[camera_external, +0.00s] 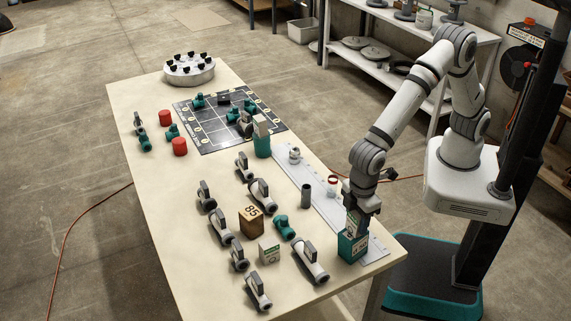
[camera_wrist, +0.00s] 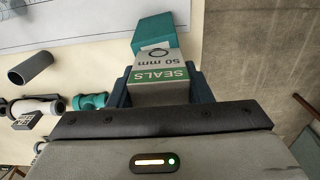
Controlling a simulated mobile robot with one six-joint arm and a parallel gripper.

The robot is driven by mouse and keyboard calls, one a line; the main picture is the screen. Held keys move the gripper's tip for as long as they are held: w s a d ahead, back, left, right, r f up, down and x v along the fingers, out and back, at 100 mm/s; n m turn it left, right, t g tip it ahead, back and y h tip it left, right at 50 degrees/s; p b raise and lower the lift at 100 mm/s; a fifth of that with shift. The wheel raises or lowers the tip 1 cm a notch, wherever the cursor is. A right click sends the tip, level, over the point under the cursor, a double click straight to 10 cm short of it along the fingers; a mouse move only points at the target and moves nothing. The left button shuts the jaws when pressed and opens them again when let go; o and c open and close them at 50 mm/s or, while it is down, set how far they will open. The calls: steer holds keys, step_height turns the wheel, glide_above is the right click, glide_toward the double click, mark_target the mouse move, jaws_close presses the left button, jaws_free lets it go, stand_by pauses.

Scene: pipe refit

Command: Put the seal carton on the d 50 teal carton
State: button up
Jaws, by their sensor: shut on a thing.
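The seal carton is grey-white with a green band, reading "SEALS" and "50 mm" in the wrist view (camera_wrist: 158,82). My gripper (camera_external: 354,213) is shut on it, with a dark finger on each side. In the external view the seal carton (camera_external: 351,226) is upright, directly above a teal carton (camera_external: 352,247) at the table's near right corner. In the wrist view the teal carton (camera_wrist: 155,32) shows just past the seal carton's far end. I cannot tell whether the two touch. The teal carton's size marking is not legible.
Another teal carton (camera_external: 263,147) bears a grey carton (camera_external: 261,125) near the black grid mat (camera_external: 205,134). A white carton (camera_external: 269,253), a brown "85" block (camera_external: 250,221), a teal fitting (camera_external: 284,227) and several grey valves stand left of my gripper. A dark tube (camera_external: 305,195) stands behind.

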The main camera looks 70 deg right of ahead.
steer(key=o, duration=1)
steer(key=shift+r+p, duration=0.5)
steer(key=shift+r, duration=0.05)
step_height(320, 180, up, 12)
steer(key=b, duration=0.1)
steer(key=shift+d, duration=0.1)
